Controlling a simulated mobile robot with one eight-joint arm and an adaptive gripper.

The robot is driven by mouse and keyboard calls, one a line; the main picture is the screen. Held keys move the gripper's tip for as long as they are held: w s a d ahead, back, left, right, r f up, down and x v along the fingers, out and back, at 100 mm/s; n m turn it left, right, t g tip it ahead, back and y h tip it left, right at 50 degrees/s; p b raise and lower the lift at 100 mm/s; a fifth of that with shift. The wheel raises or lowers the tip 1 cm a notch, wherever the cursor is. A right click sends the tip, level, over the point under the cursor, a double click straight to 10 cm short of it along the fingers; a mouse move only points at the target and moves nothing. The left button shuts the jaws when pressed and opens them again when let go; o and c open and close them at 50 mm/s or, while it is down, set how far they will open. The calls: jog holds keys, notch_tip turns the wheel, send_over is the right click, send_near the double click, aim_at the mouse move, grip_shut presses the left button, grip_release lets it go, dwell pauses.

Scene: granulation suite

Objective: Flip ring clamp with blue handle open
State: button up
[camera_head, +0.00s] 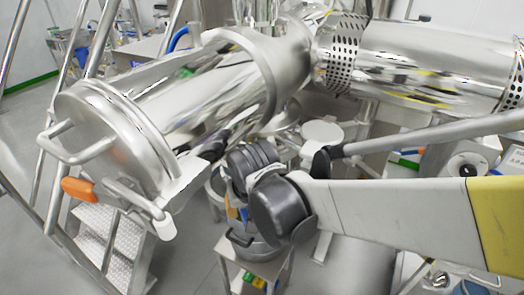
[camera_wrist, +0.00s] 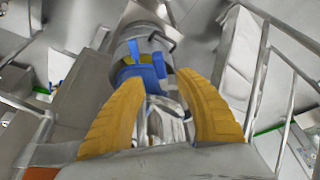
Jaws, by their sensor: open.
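In the wrist view, blue parts (camera_wrist: 140,72) show beyond and between my gripper's fingers, in front of a round metal vessel. They may be the blue handle of the ring clamp; the ring itself is not clear. My gripper (camera_wrist: 160,80) has two yellow ribbed fingers standing apart, with a gap between them. I cannot tell whether either finger touches the blue parts. In the head view, a small blue patch (camera_head: 244,213) shows beside my dark wrist joints, which hide most of that area. My gripper's fingers are not clear there.
A large steel machine (camera_head: 215,95) fills the upper middle, its round lid (camera_head: 105,140) at left with an orange handle (camera_head: 79,189). A steel pot (camera_head: 258,248) stands on a small stand below my arm. Metal steps (camera_head: 100,235) and rails stand at left.

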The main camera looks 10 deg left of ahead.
aim_at(245, 215)
jog(key=b+x, duration=0.1)
jog(key=x, duration=0.6)
jog(key=shift+b, duration=0.3)
grip_shut()
